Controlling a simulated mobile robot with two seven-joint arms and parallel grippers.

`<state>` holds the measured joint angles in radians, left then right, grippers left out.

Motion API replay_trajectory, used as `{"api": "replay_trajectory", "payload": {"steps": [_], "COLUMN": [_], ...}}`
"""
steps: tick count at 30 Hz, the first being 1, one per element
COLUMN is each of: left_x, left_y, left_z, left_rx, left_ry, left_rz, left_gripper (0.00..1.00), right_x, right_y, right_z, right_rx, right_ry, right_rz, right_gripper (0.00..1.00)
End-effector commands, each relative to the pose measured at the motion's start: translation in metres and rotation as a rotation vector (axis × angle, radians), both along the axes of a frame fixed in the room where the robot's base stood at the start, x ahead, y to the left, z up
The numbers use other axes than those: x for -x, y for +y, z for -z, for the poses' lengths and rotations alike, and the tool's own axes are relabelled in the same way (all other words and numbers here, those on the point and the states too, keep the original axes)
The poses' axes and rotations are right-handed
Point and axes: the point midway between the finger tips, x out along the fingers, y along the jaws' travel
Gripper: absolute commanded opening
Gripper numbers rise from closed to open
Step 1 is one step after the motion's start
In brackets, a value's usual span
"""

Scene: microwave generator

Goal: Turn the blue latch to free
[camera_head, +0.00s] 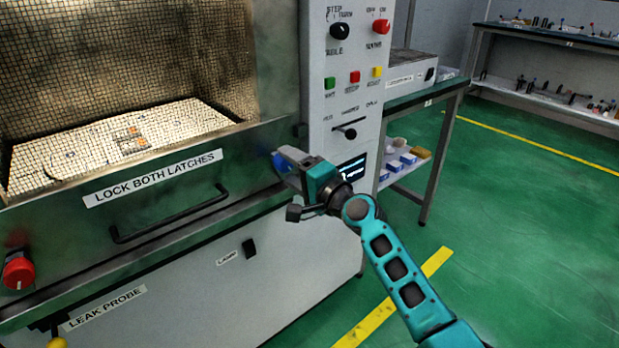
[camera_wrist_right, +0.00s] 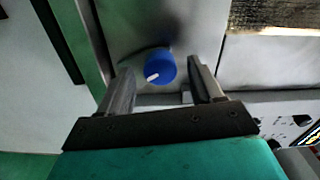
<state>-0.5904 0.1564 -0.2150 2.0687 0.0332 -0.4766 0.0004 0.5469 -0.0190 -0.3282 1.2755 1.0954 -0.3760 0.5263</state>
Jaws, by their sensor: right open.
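The blue latch (camera_wrist_right: 160,66) is a round knob with a white pointer mark on the front of the microwave machine. In the right wrist view it sits between and just beyond the two open fingers of my right gripper (camera_wrist_right: 163,90), and the fingers do not appear to touch it. The white mark points to the lower left in that view. In the head view, my right gripper (camera_head: 284,162) is at the right end of the door, and the blue latch (camera_head: 280,163) is mostly hidden by it. My left gripper is not in view.
The door has a mesh window, a long dark handle (camera_head: 170,215) and a "LOCK BOTH LATCHES" label (camera_head: 153,178). A red knob (camera_head: 18,272) is at its left end. A control panel (camera_head: 345,75) rises just right of my gripper. A green-topped side table (camera_head: 425,92) stands beyond. The floor at right is clear.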

Motion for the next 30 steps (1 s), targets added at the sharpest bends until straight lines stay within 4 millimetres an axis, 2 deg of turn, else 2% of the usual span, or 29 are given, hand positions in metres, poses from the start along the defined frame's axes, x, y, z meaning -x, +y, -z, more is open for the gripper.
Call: {"api": "replay_trajectory", "payload": {"steps": [5,9,18,24,30], "left_x": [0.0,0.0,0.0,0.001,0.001], "left_y": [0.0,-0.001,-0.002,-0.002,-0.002], "left_z": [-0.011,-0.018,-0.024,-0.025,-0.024], "left_rx": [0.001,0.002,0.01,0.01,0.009], "left_ry": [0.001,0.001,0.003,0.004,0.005], "left_rz": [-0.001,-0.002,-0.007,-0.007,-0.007], "left_gripper": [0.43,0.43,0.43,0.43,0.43], "right_x": [0.02,0.043,0.087,0.099,0.101], "right_y": [-0.015,-0.031,-0.063,-0.072,-0.074], "right_z": [-0.002,-0.001,0.0,0.0,0.0], "right_rx": [0.001,0.003,0.002,0.001,0.0], "right_ry": [0.001,0.002,0.002,0.001,0.001], "right_rz": [0.001,0.0,0.001,0.0,0.0], "right_gripper": [0.66,0.66,0.66,0.66,0.66]}}
